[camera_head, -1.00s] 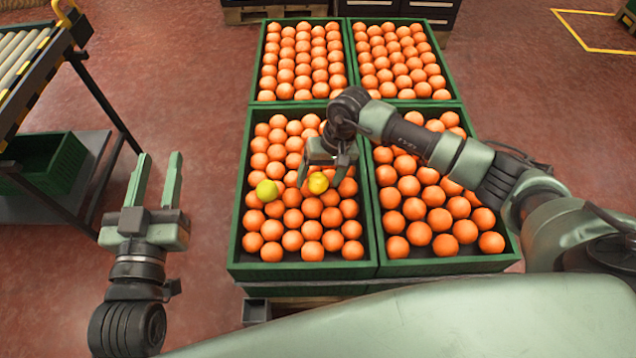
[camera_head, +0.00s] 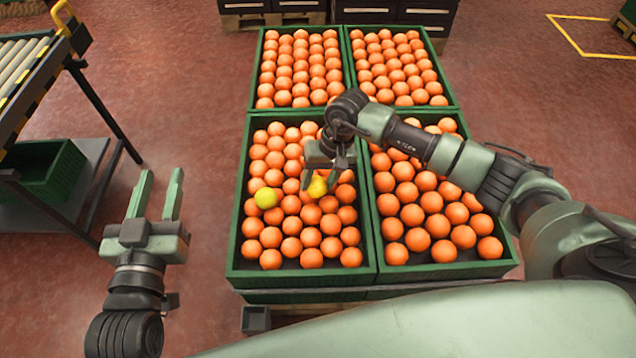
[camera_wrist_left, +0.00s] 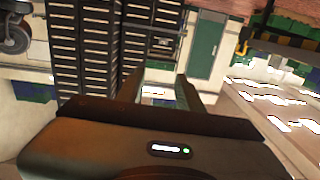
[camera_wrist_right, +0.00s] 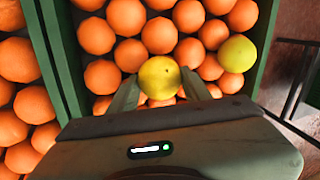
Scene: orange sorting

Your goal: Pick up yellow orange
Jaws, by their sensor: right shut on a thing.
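The yellow orange (camera_head: 318,187) is in the front left crate (camera_head: 300,277). My right gripper (camera_head: 317,181) is shut on it, one finger on each side; in the right wrist view the yellow orange (camera_wrist_right: 159,78) sits between the two fingertips. A second, greener yellow fruit (camera_head: 266,198) lies to the left in the same crate; it also shows at the right in the right wrist view (camera_wrist_right: 237,54). My left gripper (camera_head: 157,190) is open and empty, left of the crates. Its fingers (camera_wrist_left: 160,85) are apart in the left wrist view with nothing between them.
Several green crates of oranges stand together, including the front right one (camera_head: 450,268). A roller conveyor (camera_head: 22,70) with a green bin (camera_head: 45,170) below it stands at the left. The red floor (camera_head: 200,110) between conveyor and crates is clear.

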